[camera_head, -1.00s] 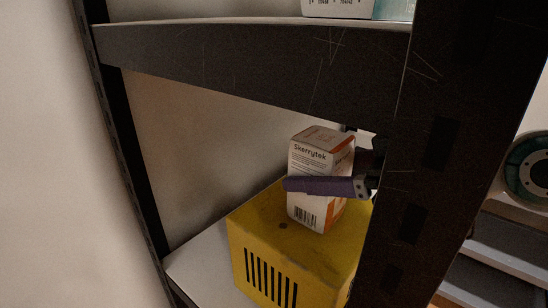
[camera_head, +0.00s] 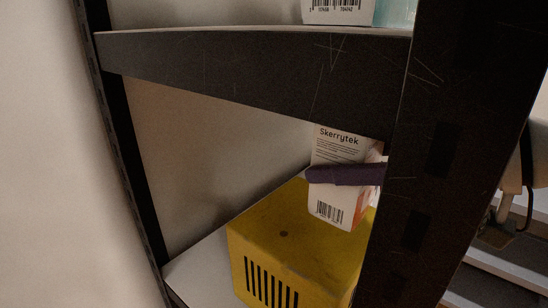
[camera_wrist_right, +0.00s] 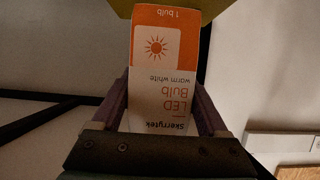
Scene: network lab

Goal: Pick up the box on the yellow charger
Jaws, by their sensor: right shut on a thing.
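The white and orange Skerrytek LED bulb box (camera_head: 335,202) is upright with a slight tilt above the yellow charger (camera_head: 285,240). I cannot tell whether its bottom still touches the charger's top. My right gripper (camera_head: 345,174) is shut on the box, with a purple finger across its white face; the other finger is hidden. The right wrist view shows the box (camera_wrist_right: 158,60) between both purple fingers (camera_wrist_right: 162,88), with a yellow surface of the charger (camera_wrist_right: 212,8) beyond it. My left gripper is not in view.
A dark shelf beam (camera_head: 240,82) runs above and hides the box's top edge. A dark upright post (camera_head: 430,170) stands close on the right. A white box (camera_head: 335,10) sits on the upper shelf. The lower shelf (camera_head: 205,262) has free room left of the charger.

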